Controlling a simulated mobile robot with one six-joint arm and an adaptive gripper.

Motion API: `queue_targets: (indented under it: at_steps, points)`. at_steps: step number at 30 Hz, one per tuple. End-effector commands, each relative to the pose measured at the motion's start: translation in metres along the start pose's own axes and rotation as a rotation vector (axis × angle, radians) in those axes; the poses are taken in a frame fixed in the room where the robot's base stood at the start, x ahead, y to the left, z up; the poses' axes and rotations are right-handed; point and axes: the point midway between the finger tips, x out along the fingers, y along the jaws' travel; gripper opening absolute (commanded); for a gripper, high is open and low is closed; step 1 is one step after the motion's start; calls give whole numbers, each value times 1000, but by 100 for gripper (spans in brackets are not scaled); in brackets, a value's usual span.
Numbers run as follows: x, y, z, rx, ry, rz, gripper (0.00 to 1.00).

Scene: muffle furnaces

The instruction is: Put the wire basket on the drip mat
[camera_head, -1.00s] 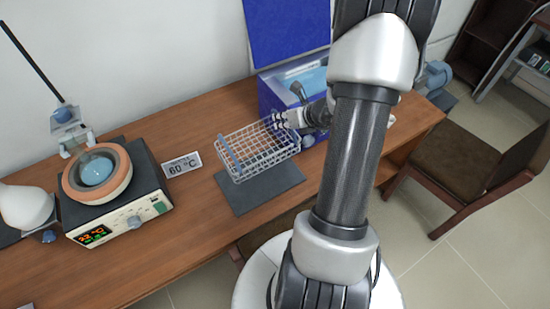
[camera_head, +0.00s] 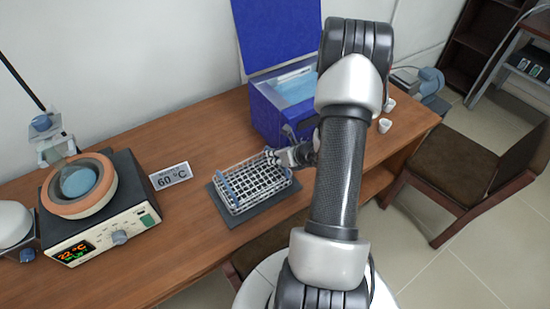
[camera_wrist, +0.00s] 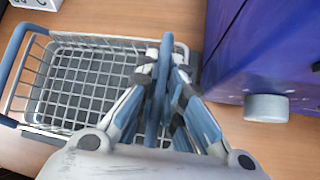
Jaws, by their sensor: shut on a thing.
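The wire basket (camera_head: 246,186), a silver wire frame with blue handles, is level over the dark drip mat (camera_head: 217,204) on the wooden table in the head view. The mat shows around the basket's edges and through its mesh. I cannot tell whether the basket touches the mat or hangs just above it. My gripper (camera_head: 272,156) is shut on the basket's blue handle at its right end. In the wrist view, the fingers (camera_wrist: 160,85) close on the handle, and the wire basket (camera_wrist: 85,85) extends to the left.
A blue open-lidded bath (camera_head: 275,115) stands behind and right of the basket; its wall (camera_wrist: 265,50) is close to my gripper. A 60 °C sign (camera_head: 170,176) and a heater reading 22 °C (camera_head: 95,215) are on the left. Small white cups (camera_head: 385,125) stand at the right.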

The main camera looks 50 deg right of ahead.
Motion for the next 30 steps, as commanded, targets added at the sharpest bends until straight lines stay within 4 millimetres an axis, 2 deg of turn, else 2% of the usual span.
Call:
queue_targets:
  at_steps: [6, 7, 15, 26, 30]
  points:
    - [1, 0, -1, 0, 0, 0, 0]
    - [0, 0, 0, 0, 1, 0, 11]
    - [0, 0, 0, 0, 1, 0, 29]
    - [-2, 1, 2, 0, 1, 0, 29]
    - [-20, 0, 2, 2, 0, -2, 29]
